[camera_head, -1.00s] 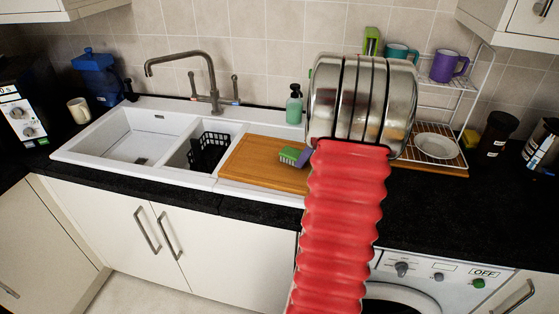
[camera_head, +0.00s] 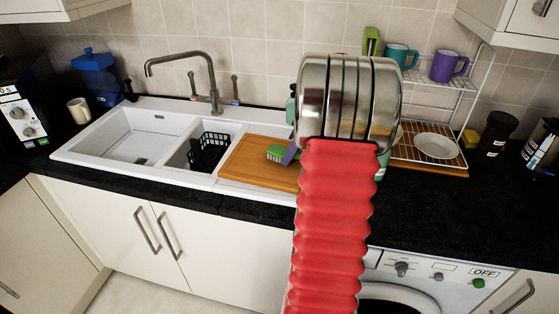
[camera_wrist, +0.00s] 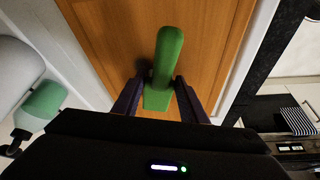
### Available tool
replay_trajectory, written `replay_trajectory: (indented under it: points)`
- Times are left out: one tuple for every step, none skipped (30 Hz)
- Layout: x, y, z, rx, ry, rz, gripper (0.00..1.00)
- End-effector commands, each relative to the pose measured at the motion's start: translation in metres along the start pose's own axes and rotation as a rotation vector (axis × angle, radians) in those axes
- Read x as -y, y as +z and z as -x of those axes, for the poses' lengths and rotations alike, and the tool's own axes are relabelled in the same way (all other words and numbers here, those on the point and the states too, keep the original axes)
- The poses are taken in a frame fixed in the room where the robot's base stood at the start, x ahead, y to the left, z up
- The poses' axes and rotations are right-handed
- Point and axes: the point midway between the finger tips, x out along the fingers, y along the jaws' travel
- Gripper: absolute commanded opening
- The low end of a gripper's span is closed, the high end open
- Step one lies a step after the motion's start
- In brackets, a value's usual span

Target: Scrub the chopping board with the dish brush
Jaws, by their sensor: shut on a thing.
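The dish brush (camera_head: 278,152) is green with pale bristles on its underside. It is over the right part of the wooden chopping board (camera_head: 246,172), which lies across the right end of the sink. My gripper (camera_head: 290,154) shows only as a purple finger beside the brush; my arm hides the rest. In the wrist view, my gripper (camera_wrist: 158,92) has its two purple fingers shut on the green brush (camera_wrist: 168,55), above the board (camera_wrist: 118,35). The bristles are hidden there, and I cannot tell whether they touch the wood.
The soap bottle (camera_head: 290,108) stands behind the board, mostly hidden by my arm. The sink (camera_head: 110,140) holds a black basket (camera_head: 208,150) left of the board. The tap (camera_head: 190,62) rises behind. A dish rack (camera_head: 425,142) with mugs and a bowl stands right.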

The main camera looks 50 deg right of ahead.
Motion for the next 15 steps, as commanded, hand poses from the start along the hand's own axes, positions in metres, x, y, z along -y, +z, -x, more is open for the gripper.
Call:
replay_trajectory:
  points:
    - [0.003, 0.001, -0.004, 0.003, -0.009, -0.001, 0.08]
    - [0.003, 0.0, -0.004, 0.003, -0.009, -0.001, 0.08]
    - [0.003, -0.001, -0.005, 0.003, -0.01, -0.001, 0.08]
    - [0.004, -0.002, -0.006, 0.003, -0.01, -0.001, 0.08]
    - [0.004, -0.004, -0.006, 0.003, -0.01, 0.0, 0.08]
    - [0.005, -0.006, -0.007, 0.004, -0.011, 0.0, 0.08]
    - [0.006, -0.008, -0.008, 0.004, -0.011, 0.001, 0.08]
    - [0.006, -0.01, -0.009, 0.004, -0.011, 0.001, 0.08]
    - [0.007, -0.013, -0.01, 0.004, -0.011, 0.001, 0.08]
    - [0.007, -0.014, -0.011, 0.004, -0.011, 0.001, 0.08]
    - [0.008, -0.016, -0.011, 0.004, -0.012, 0.0, 0.08]
    - [0.009, -0.019, -0.012, 0.004, -0.012, 0.0, 0.08]
    - [0.009, -0.021, -0.013, 0.004, -0.012, 0.0, 0.08]
    - [0.01, -0.023, -0.014, 0.004, -0.012, 0.001, 0.08]
    - [0.011, -0.025, -0.015, 0.004, -0.012, 0.001, 0.08]
